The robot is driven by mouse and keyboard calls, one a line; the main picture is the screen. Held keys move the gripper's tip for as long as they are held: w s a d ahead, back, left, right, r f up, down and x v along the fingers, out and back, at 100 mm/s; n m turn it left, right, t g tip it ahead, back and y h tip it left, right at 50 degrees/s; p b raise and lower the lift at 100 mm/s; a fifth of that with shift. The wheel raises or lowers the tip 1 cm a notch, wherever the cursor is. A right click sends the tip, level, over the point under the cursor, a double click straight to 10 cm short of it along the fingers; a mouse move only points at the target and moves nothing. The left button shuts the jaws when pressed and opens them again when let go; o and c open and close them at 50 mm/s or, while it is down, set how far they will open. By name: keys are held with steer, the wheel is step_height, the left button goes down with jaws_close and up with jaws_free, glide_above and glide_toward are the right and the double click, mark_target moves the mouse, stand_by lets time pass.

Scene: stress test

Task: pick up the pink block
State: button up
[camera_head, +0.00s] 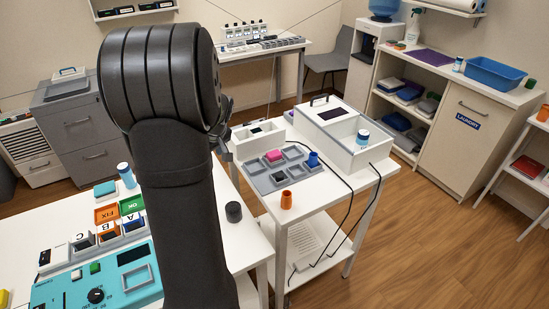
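A small pink block (274,156) sits in the back-left part of a grey compartment tray (262,182) on the white table in the middle of the view. My arm rises large in the foreground, to the left of that table. Only a small part of my gripper (226,146) shows past the arm, left of the tray and apart from the pink block. Its fingers are mostly hidden, so I cannot tell whether it is open or shut.
A blue piece (313,158) stands on the tray's right side. An orange cup (286,200) stands in front of it. A dark cylinder (234,211) stands on the nearer table beside my arm.

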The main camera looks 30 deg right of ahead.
steer(key=shift+c, duration=1)
steer(key=d+r+m+g+h, duration=0.25)
steer(key=d+r+m, duration=0.35)
steer(key=m, duration=0.5)
steer(key=d+r+m+g+h, duration=0.2)
steer(key=d+r+m+h, duration=0.2)
steer(key=d+m, duration=0.55)
steer(key=m, duration=0.2)
glide_above(274, 153)
steer(key=a, duration=0.3)
steer(key=shift+n+y, duration=0.25)
steer(key=f, duration=1.1)
steer(key=shift+w+d+f, duration=0.1)
steer(key=shift+w+f, duration=0.15)
steer(key=shift+w, duration=0.15)
steer(key=x, duration=0.5)
steer(key=shift+s+d, duration=0.2)
steer(key=shift+s, duration=0.1)
steer(key=c, duration=1.1)
